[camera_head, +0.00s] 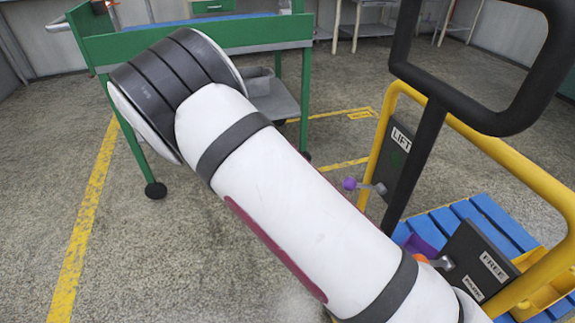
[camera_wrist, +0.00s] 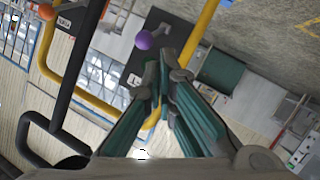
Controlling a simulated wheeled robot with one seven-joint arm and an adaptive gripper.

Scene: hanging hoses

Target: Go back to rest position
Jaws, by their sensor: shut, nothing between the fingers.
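My gripper (camera_wrist: 164,75) shows in the wrist view, its two green-and-grey fingers closed together at the tips with nothing between them. It points toward a purple knob (camera_wrist: 142,40) just left of and beyond the fingertips; in the picture they look apart. In the head view my white arm crosses the middle and hides part of the floor and cart, and my gripper is out of sight there. The purple knob (camera_head: 349,183) sits on a lever by the plate marked LIFT (camera_head: 401,140).
A yellow tubular frame (camera_head: 500,150) with a black handle loop (camera_head: 490,120) stands at the right, beside a blue slatted platform (camera_head: 470,215). A green wheeled cart (camera_head: 260,33) stands behind my arm. The floor at left is open.

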